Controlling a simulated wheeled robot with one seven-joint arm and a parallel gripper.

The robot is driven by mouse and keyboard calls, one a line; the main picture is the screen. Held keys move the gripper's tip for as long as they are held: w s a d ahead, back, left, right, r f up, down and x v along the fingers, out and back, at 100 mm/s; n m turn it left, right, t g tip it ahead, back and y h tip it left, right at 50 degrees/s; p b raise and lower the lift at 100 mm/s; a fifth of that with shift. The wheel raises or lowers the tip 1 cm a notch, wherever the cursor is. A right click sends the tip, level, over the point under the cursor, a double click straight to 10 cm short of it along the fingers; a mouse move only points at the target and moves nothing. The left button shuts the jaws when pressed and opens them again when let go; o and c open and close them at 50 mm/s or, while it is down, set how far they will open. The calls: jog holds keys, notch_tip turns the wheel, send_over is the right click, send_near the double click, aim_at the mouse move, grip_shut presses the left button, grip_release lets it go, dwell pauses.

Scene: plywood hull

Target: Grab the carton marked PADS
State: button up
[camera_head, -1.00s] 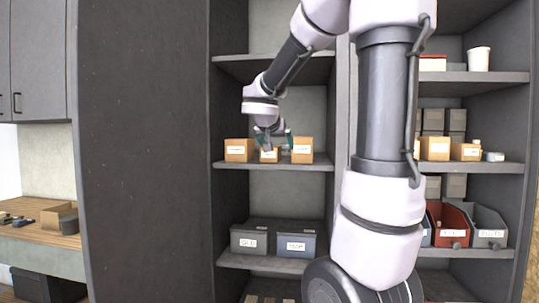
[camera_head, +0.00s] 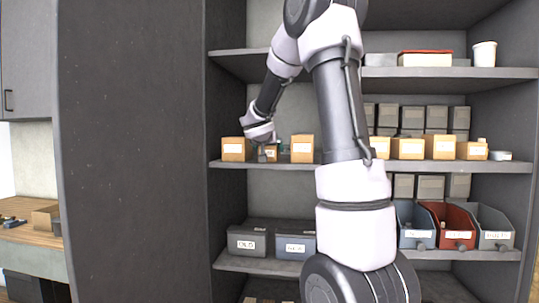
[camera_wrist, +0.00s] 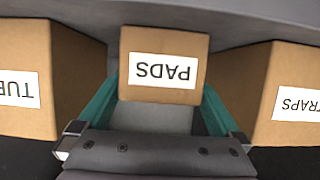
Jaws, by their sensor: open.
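The carton marked PADS (camera_wrist: 164,88) is a small brown box with a white label. Its lettering is upside down in the wrist view. In the head view the carton (camera_head: 271,152) stands on the middle shelf between two other cartons, partly covered by my gripper (camera_head: 268,153). My gripper (camera_wrist: 160,100) is open in the wrist view, with one teal finger on each side of the carton. The fingertips appear beside its sides; I cannot tell whether they touch it. The carton's back is hidden.
Brown cartons stand close on both sides: one with a label partly reading TUB (camera_wrist: 22,92) and one partly reading TRAPS (camera_wrist: 296,103). The middle shelf (camera_head: 275,165) runs below, with another shelf (camera_head: 240,62) above. Grey bins (camera_head: 247,241) sit on the lower shelf.

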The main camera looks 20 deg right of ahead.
jog(key=shift+x, duration=0.8)
jog(key=c, duration=1.2)
jog(key=shift+r, duration=0.1)
jog(key=shift+c, duration=0.9)
